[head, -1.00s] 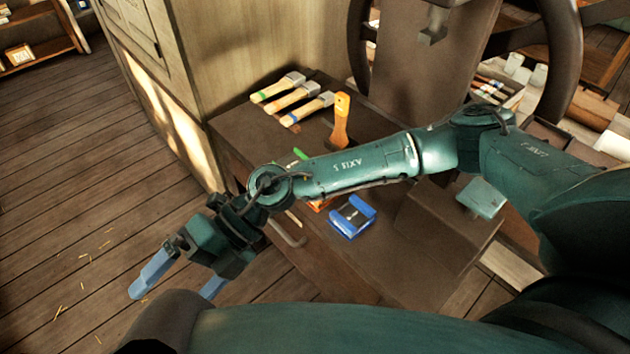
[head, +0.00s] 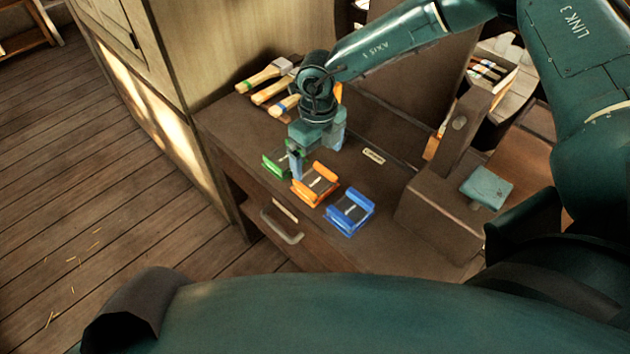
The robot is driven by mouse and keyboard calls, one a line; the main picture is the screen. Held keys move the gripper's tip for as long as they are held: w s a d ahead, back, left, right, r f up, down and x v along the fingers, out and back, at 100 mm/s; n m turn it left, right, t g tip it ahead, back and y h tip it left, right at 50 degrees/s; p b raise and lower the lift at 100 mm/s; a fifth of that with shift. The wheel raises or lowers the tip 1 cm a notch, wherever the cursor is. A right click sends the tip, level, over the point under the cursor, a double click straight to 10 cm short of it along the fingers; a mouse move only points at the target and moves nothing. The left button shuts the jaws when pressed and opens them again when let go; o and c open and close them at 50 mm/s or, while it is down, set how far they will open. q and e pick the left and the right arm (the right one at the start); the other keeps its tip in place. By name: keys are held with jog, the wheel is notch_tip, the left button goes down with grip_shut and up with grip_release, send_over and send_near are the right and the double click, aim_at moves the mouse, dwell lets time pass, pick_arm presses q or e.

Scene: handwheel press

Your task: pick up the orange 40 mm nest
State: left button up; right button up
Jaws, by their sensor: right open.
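The orange nest (head: 315,186), a small U-shaped block with raised side walls, sits on the dark bench top between a green nest (head: 274,166) and a blue nest (head: 349,212). My right gripper (head: 318,158) is open and empty, pointing down just behind the orange nest. Its near finger overlaps the back left edge of the orange nest in the picture; I cannot tell whether they touch. The gripper partly hides the green nest. My left gripper is not in view.
Several wooden-handled brushes (head: 264,75) lie at the back left of the dark bench (head: 235,135). A small label plate (head: 374,156) lies right of the gripper. The press block with a teal pad (head: 486,188) stands at right.

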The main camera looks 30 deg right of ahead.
aim_at(315, 182)
jog(key=shift+a+f, duration=0.15)
jog(key=shift+f, duration=1.6)
jog(key=shift+a+f, duration=0.15)
jog(key=shift+f, duration=1.55)
jog(key=shift+c, duration=0.5)
jog(key=c, duration=1.3)
jog(key=shift+r, duration=0.1)
